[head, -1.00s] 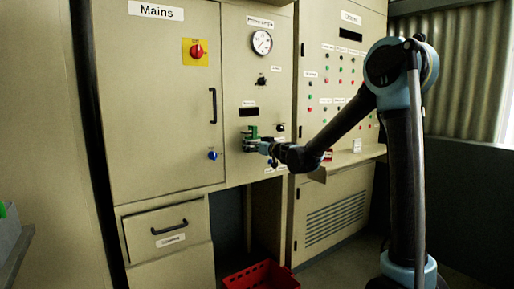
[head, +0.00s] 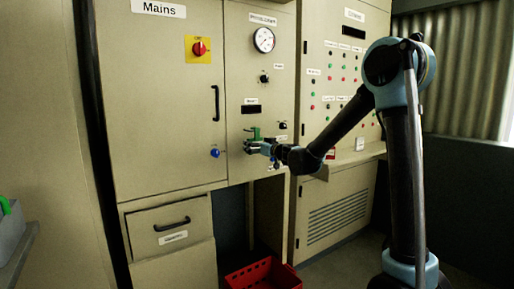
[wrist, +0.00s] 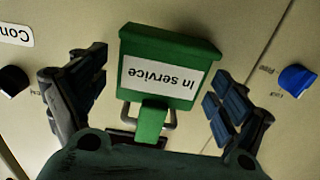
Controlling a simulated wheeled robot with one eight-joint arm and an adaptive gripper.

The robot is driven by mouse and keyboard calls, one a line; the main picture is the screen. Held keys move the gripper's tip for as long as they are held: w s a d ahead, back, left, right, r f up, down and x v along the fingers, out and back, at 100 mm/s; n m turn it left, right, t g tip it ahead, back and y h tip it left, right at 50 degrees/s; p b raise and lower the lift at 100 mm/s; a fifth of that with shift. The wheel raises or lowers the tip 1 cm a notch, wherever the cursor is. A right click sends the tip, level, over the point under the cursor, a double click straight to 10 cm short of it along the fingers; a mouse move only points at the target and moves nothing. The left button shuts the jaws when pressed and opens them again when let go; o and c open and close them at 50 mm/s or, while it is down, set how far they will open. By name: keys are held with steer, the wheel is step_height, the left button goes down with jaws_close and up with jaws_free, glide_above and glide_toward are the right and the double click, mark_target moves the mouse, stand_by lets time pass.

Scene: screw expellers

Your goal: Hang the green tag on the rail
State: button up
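The green tag (wrist: 172,52) has a white "In service" label, which reads upside down in the wrist view. It is against the beige cabinet front, and its narrow green part (wrist: 152,120) crosses a small grey rail (wrist: 173,118). It appears to hang there, but the exact contact is hidden. In the head view the tag (head: 254,133) is small, below the dark display. My gripper (wrist: 160,100) is open, with one finger on each side of the tag and visible gaps to both. In the head view my gripper (head: 254,147) is at the panel, just below the tag's top.
A blue knob (wrist: 297,79) and a black knob (wrist: 12,80) stick out from the panel on either side of my fingers. A red crate (head: 262,274) is on the floor below. A ledge (head: 340,160) juts out at the right cabinet.

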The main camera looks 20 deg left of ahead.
stand_by(0.3)
steer(key=s+d+f+g+h, duration=0.1)
steer(key=s+d+f+g, duration=0.1)
steer(key=s+d, duration=0.7)
steer(key=s+d+f+g+h, duration=0.1)
steer(key=s+d+f+g, duration=0.1)
steer(key=s+d, duration=0.8)
steer(key=s+d+f+m+g+h, duration=0.1)
steer(key=s+d+f+m+h, duration=0.2)
steer(key=s+d+f, duration=0.3)
steer(key=s+d+f+m+g+h, duration=0.2)
steer(key=s+d+f+h, duration=0.3)
steer(key=d, duration=1)
steer(key=s+d+f+m+g+h, duration=0.2)
steer(key=s+d+f+m+h, duration=0.1)
steer(key=s+d+f, duration=0.6)
steer(key=shift+s+d+m+h, duration=0.4)
steer(key=shift+s+d+m, duration=0.5)
steer(key=shift+s+d, duration=0.35)
steer(key=shift+f, duration=0.1)
steer(key=shift+w+f, duration=0.2)
steer(key=shift+w, duration=0.25)
